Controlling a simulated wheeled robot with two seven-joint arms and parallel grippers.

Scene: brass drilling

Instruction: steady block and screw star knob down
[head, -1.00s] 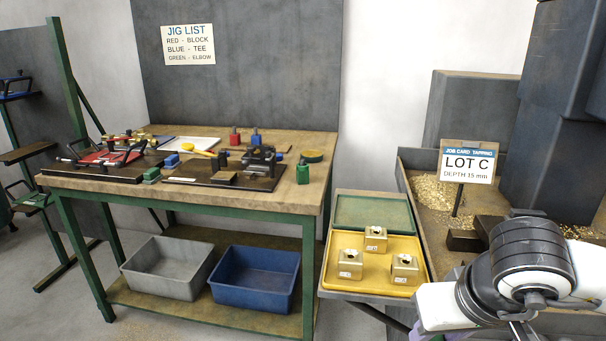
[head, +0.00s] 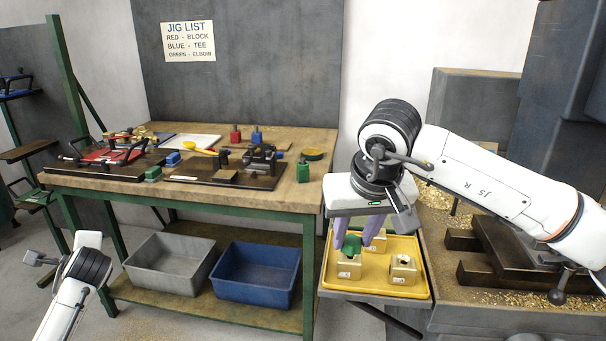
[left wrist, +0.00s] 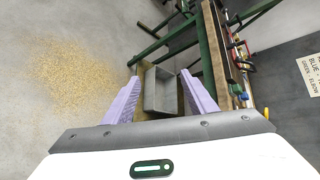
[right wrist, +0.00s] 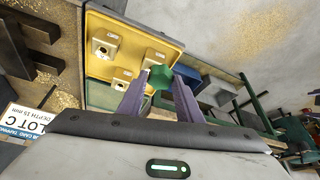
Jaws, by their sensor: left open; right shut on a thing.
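My right gripper (head: 356,236) points down over the yellow tray. It is shut on a green knob (right wrist: 160,77), whose faceted head shows between the purple fingers; it also shows in the head view (head: 351,246). Below it is the front left brass block (head: 349,266); I cannot tell whether knob and block touch. A second brass block (head: 403,267) stands at front right, and a third (head: 379,241) behind is partly hidden by a finger. In the right wrist view the blocks show round top holes. My left gripper (left wrist: 160,82) is open and empty, low left of the bench.
The yellow tray (head: 420,288) stands between the workbench (head: 313,190) and the chip-strewn machine bed. Jigs and coloured pieces lie on the bench. A grey bin (head: 166,275) and a blue bin (head: 255,285) sit on its lower shelf. The floor around my left gripper looks clear.

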